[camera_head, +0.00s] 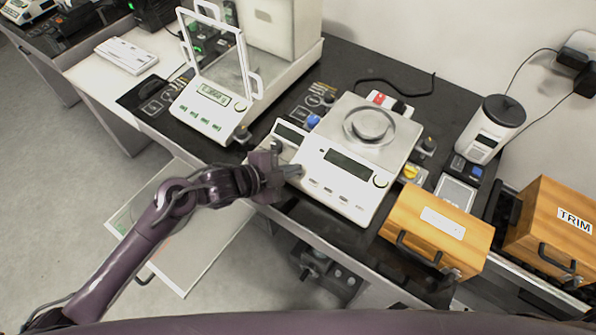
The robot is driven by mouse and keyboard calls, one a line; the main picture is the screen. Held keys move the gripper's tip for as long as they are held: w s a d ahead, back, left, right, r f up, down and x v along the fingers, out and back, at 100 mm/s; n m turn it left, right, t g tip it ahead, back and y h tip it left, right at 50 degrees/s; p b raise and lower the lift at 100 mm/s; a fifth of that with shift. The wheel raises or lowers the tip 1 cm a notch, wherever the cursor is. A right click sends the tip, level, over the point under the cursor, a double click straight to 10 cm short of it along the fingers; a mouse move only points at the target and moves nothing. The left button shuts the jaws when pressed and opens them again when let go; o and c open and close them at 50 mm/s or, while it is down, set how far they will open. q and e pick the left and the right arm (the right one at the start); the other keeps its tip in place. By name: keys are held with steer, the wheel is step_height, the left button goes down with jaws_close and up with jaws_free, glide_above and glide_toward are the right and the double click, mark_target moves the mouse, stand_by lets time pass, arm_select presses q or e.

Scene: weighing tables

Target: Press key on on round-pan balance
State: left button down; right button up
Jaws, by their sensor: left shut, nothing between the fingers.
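The round-pan balance (333,186) is a white unit with a round metal pan (370,125) on top, a dark display (350,166) and a row of small keys along its sloped front. A round knob-like button sits right of the display. The display looks dark. My left gripper (293,172) is shut and empty at the left front corner of the balance, close to the left end of the key row. I cannot tell whether its tips touch the housing. The key labels are too small to read. My right gripper is not in view.
A glass-shielded balance (207,106) stands to the left with its door frame raised. A wooden case (437,228) sits close on the right, and another marked TRIM (549,228) stands farther right. A white cylindrical device (489,130) is behind them. The floor at left is clear.

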arm_select(q)
steer(key=shift+f+b, duration=0.3)
steer(key=shift+f, duration=0.1)
stand_by(0.5)
steer(key=shift+r, duration=0.1)
steer(key=shift+s+a+r+p, duration=0.1)
steer(key=shift+s+r+p, duration=0.1)
steer(key=shift+r+p, duration=0.55)
steer(key=r+p, duration=0.3)
steer(key=s+r+p, duration=0.1)
steer(key=shift+a+r+p, duration=0.35)
steer(key=shift+a+p, duration=0.05)
stand_by(0.4)
stand_by(0.5)
